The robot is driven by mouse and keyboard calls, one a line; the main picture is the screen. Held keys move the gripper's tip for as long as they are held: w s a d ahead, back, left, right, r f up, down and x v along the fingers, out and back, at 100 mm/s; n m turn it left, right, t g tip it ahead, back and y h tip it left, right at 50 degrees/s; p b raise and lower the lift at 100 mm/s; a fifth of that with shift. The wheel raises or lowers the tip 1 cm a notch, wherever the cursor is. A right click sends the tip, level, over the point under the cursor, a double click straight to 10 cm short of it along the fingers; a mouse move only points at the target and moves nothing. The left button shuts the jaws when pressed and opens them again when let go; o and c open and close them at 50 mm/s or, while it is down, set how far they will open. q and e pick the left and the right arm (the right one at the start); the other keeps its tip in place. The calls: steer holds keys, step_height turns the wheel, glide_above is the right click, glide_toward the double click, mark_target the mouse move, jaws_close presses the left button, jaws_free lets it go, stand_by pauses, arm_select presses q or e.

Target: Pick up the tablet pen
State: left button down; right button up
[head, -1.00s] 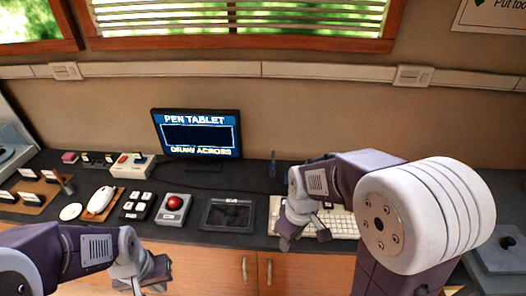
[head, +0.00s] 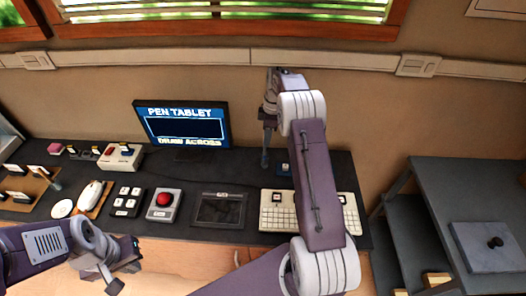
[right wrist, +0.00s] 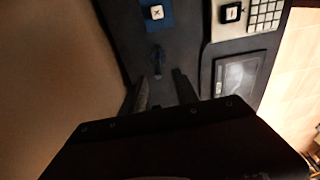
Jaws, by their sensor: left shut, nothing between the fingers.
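The tablet pen (right wrist: 157,62) is a slim dark blue stick, seen in the right wrist view ahead of my right gripper (right wrist: 160,88). It lies in line with the gap between the two dark fingers, which are spread apart. In the head view my right gripper (head: 267,145) reaches down over the back of the counter, right of the monitor, and the pen cannot be made out apart from it. Whether the fingers touch the pen is unclear. The pen tablet (head: 219,210) is a dark flat pad. My left gripper (head: 125,272) is shut and empty at the lower left.
A monitor (head: 182,124) reading "PEN TABLET" stands left of my right gripper. A white keyboard (head: 280,218) lies partly under my right arm. The wall is close behind.

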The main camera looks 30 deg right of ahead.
mark_target(265, 148)
steer(key=f, duration=0.2)
steer(key=f+p, duration=0.1)
steer(key=f, duration=0.4)
steer(key=shift+w+a+f, duration=0.2)
steer(key=shift+w+a, duration=0.15)
steer(key=shift+w+d+f, duration=0.1)
steer(key=shift+w+f, duration=0.1)
steer(key=shift+f, duration=0.15)
steer(key=shift+s+r, duration=0.1)
jaws_close()
